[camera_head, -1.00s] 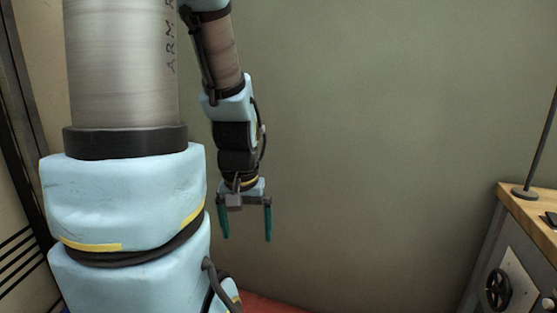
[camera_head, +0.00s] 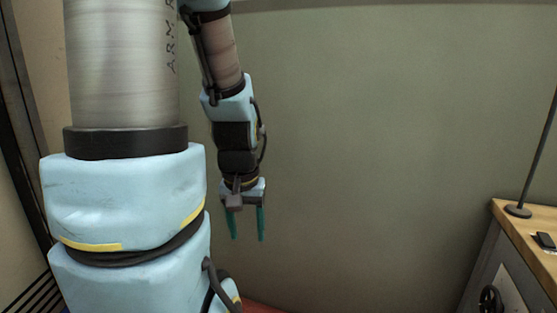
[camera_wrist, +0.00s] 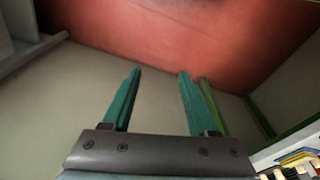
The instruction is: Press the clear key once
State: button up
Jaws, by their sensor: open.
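My gripper (camera_head: 246,224) hangs fingers-down in front of the grey wall in the head view, open and empty. Its two teal fingers also show in the wrist view (camera_wrist: 160,90), apart with nothing between them. A small dark device (camera_head: 545,241) lies on the wooden bench top at the right edge of the head view; it is too small to tell whether it has keys. I cannot make out a clear key in either view. My gripper is far to the left of the bench.
The wooden bench (camera_head: 520,228) stands at the right, with a dark pole on a round base (camera_head: 518,211) and a black handwheel (camera_head: 490,300) on its front. A red surface (camera_wrist: 200,35) shows in the wrist view. Space between gripper and bench looks clear.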

grip_shut()
dwell(1.2)
